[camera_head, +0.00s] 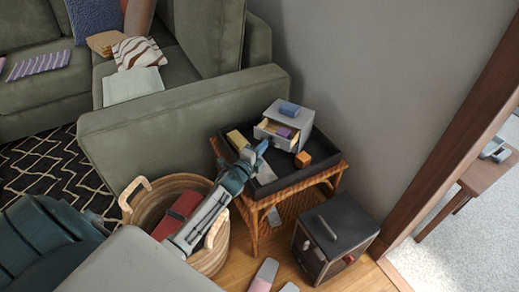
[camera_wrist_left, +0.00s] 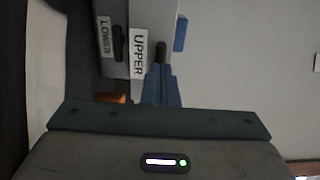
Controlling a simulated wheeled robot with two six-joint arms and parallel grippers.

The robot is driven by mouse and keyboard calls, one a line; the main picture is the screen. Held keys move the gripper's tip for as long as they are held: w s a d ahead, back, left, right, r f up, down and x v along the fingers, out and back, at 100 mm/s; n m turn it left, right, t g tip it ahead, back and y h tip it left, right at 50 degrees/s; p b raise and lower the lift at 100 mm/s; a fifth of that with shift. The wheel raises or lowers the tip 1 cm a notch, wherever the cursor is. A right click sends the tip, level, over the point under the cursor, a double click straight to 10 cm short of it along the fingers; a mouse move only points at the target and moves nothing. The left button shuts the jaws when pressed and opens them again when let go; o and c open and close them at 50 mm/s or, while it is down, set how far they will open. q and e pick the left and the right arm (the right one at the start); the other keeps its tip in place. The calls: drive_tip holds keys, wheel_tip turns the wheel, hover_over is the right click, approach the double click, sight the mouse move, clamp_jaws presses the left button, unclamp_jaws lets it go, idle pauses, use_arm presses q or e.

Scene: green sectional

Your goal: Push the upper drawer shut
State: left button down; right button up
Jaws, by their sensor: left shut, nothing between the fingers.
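A small grey drawer box (camera_head: 291,116) stands in a black tray on a side table. Its upper drawer (camera_head: 277,133) is pulled out, with yellow and purple items showing inside. In the left wrist view the upper drawer front (camera_wrist_left: 142,40), labelled UPPER, stands out past the lower drawer front (camera_wrist_left: 108,40), labelled LOWER. My left gripper (camera_head: 258,150) is shut and empty, just in front of the drawer box. In the left wrist view its blue fingertips (camera_wrist_left: 158,72) are close to the upper drawer's dark handle (camera_wrist_left: 160,52); I cannot tell whether they touch. My right gripper is not in view.
The black tray (camera_head: 297,179) also holds a yellow block (camera_head: 237,139) and an orange block (camera_head: 303,159). A wicker basket (camera_head: 213,259), dark cabinet (camera_head: 338,226) and green sofa (camera_head: 170,112) surround the table.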

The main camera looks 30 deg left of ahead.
sight(272, 136)
use_arm(q)
drive_tip(key=w, duration=0.7)
drive_tip(key=shift+p, duration=0.35)
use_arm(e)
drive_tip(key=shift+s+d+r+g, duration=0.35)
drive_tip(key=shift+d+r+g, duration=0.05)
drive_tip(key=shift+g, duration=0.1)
